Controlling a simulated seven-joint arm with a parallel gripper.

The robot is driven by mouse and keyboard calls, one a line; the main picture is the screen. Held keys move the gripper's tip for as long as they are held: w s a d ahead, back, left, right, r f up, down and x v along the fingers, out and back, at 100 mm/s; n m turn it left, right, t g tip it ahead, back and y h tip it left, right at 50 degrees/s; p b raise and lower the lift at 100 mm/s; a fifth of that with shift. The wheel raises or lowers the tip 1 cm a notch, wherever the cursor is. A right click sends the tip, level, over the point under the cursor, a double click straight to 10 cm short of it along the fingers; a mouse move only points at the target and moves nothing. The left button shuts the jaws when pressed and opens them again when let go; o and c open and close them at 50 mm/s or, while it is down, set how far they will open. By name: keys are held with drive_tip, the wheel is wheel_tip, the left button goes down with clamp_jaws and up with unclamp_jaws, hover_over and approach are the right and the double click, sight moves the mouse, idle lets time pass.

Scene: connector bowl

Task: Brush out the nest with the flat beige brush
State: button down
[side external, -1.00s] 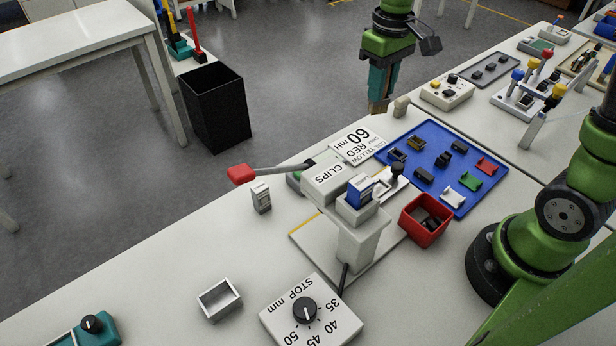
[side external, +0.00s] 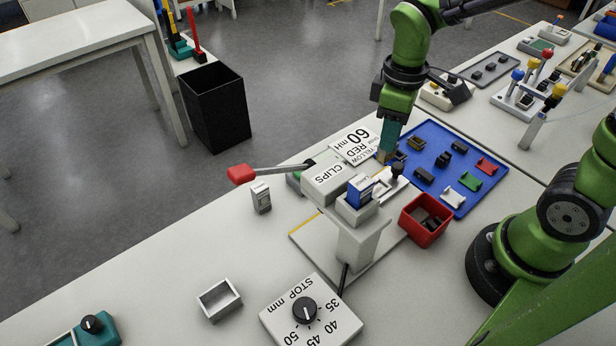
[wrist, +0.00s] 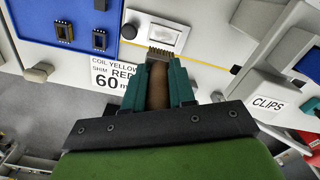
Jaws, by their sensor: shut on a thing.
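My gripper (side external: 388,148) points down beside the press, between the label plate and the blue tray. Its teal fingers (wrist: 160,88) are shut on a flat brush (wrist: 158,86), brownish beige with a comb-like bristle edge at its far end. In the wrist view, a pale framed rectangular recess, seemingly the nest (wrist: 136,31), lies just beyond the bristles. The bristles overlap its near edge in the picture; I cannot tell whether they touch. Its inside looks pale grey, and any debris is too small to tell.
The press marked CLIPS (side external: 325,183) with its red-tipped lever (side external: 241,173) stands close by. The blue tray (side external: 466,147) holds several small parts. A label plate (side external: 352,146) lies to the left of my gripper. A red bin (side external: 425,221) stands in front of the tray.

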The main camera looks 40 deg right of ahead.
sight(381, 161)
drive_tip(key=shift+f, duration=3.8)
drive_tip(key=shift+f, duration=0.7)
drive_tip(key=shift+a, duration=0.15)
drive_tip(key=shift+a+r, duration=0.1)
drive_tip(key=shift+a, duration=0.55)
drive_tip(key=shift+d, duration=0.15)
drive_tip(key=shift+d, duration=0.65)
drive_tip(key=shift+a, duration=0.15)
drive_tip(key=shift+a, duration=0.65)
